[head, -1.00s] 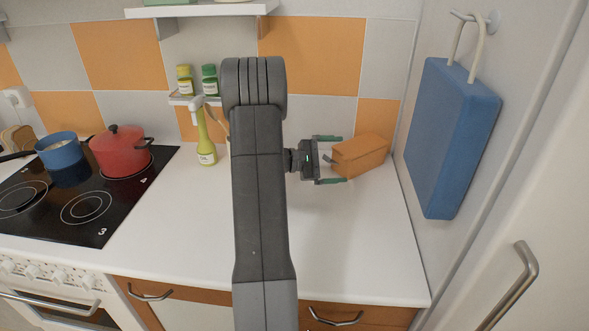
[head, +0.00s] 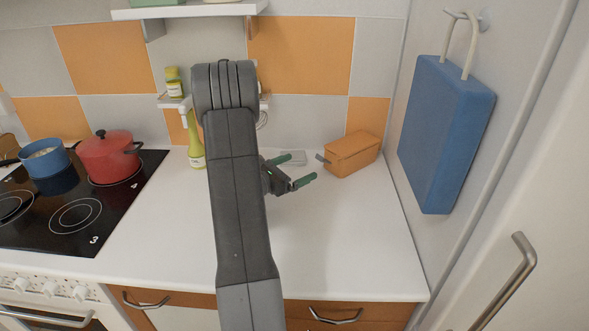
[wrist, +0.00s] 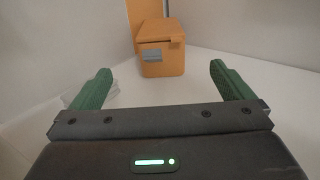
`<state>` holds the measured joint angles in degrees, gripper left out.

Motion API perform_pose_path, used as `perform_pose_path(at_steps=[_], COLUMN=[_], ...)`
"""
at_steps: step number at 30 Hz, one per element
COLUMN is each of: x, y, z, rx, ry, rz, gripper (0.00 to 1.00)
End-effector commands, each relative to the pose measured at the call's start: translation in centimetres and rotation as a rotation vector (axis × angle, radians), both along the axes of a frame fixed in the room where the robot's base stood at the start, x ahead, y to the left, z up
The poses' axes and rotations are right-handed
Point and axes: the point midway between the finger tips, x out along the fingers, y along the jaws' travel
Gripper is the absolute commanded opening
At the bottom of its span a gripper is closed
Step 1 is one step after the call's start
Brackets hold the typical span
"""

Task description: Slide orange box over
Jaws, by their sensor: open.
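The orange box (head: 352,154) stands on the white counter near the back right corner, with a lid and a small grey tab on its left end. In the wrist view the box (wrist: 163,52) is ahead, centred between the fingers and beyond their tips. My gripper (head: 298,167) is open and empty, with green fingers, to the left of the box and apart from it. The gripper also shows in the wrist view (wrist: 161,82).
A flat light-grey item (head: 292,158) lies on the counter behind my gripper. A blue board (head: 440,135) hangs on the right wall. A yellow-green bottle (head: 194,145), red pot (head: 108,160) and blue pan (head: 45,160) are left. The counter front (head: 345,250) is clear.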

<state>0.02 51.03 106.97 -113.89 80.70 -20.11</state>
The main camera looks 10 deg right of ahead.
Motion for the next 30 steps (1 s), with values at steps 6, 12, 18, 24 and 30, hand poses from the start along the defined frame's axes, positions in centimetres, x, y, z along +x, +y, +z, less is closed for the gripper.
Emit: perform_pose_path(at_steps=[6, 12, 18, 24, 30], x=[1.0, 2.7, 4.4, 5.4, 5.8], y=[-2.4, -6.1, -9.4, -11.6, -12.3], z=[0.2, 0.2, 0.3, 0.1, 0.0], rx=[0.000, 0.000, 0.000, 0.001, 0.000], ry=[0.000, -0.001, -0.002, -0.002, -0.001], rz=[-0.005, -0.005, -0.004, -0.003, -0.001], gripper=[1.00, 1.00, 1.00, 1.00, 1.00])
